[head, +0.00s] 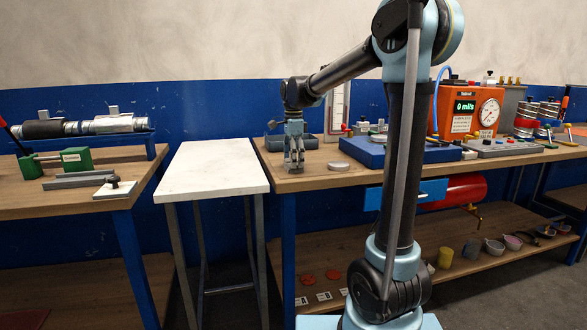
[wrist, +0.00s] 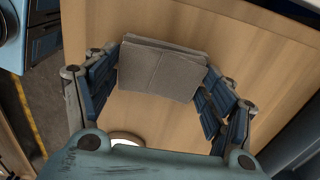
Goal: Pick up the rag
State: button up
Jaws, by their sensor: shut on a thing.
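The rag (wrist: 162,68) is a grey folded cloth, seen in the wrist view over the wooden bench top. My gripper (wrist: 158,82) has its blue-padded fingers against the rag's left and right sides and is shut on it. In the head view my gripper (head: 294,164) points down at the left end of the middle bench (head: 310,181). The rag cannot be made out clearly there, being small and behind the fingers. Whether it still touches the bench I cannot tell.
A round grey disc (head: 338,166) lies on the bench right of my gripper. A grey-blue tray (head: 274,143) stands behind. A blue case (head: 385,154) and orange gauge box (head: 466,108) are farther right. A white-topped table (head: 213,170) on the left is bare.

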notch_tip(320, 180, up, 10)
dwell(0.6)
